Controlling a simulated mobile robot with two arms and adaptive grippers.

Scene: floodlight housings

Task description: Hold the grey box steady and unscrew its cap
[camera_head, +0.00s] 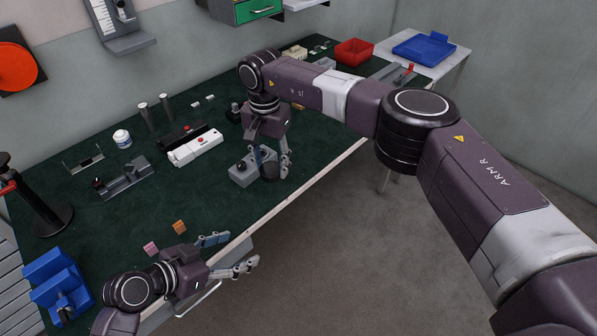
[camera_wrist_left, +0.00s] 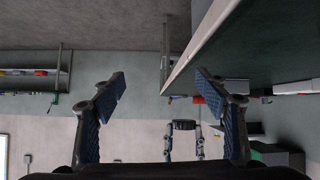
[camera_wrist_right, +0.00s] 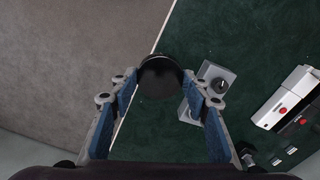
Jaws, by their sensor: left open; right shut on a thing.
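The grey box (camera_head: 243,173) sits on the green mat near the table's front edge, with a dark round part on top. It also shows in the right wrist view (camera_wrist_right: 222,77), partly hidden by a finger. My right gripper (camera_head: 272,168) points down and is shut on a dark round cap (camera_wrist_right: 160,77), to the right of the box's dark round part. I cannot tell whether the cap touches the box. My left gripper (camera_head: 242,250) is open and empty at the table's front edge, well apart from the box. The left wrist view shows no box between its fingers (camera_wrist_left: 160,85).
A white and black housing (camera_head: 195,147) lies behind the box to the left. A pink block (camera_head: 151,249) and an orange block (camera_head: 180,227) lie near my left gripper. A blue holder (camera_head: 57,281) stands at the near left. The mat between the box and the blocks is clear.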

